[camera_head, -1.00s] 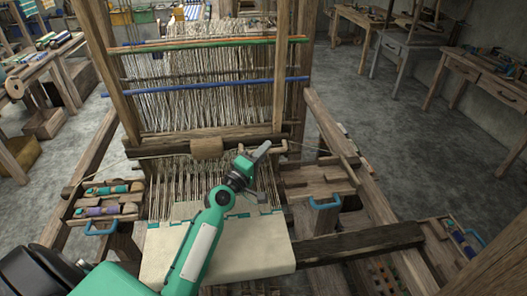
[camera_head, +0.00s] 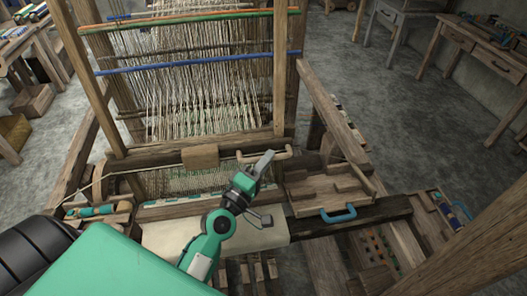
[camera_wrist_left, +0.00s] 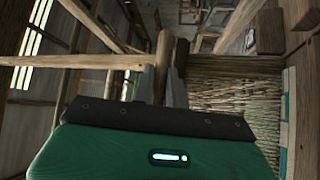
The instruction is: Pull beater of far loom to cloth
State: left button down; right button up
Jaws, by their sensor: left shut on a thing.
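The loom's beater is a wooden frame with two uprights and a low crossbar (camera_head: 160,160), standing across the pale warp threads (camera_head: 180,105). A tan block sits mid-bar, and a light wooden handle (camera_head: 279,153) sticks out at its right. My left gripper (camera_head: 264,163) is shut at this handle; the fingers hide part of it. The cream cloth (camera_head: 262,236) lies in front, with a short strip of warp between its teal-marked edge and the crossbar. The left wrist view shows my green gripper body, warp threads (camera_wrist_left: 235,95) and wooden posts. My right gripper is not in view.
A wooden side shelf with a blue handle (camera_head: 338,214) lies right of the cloth. A tray of shuttles (camera_head: 97,211) is at left. Loom side rails flank the work area. Benches stand at back right, with open grey floor between.

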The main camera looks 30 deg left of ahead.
pick_arm(q)
jog(key=shift+s+d+r, duration=0.15)
jog(key=shift+s+d, duration=0.05)
jog(key=shift+d, duration=0.15)
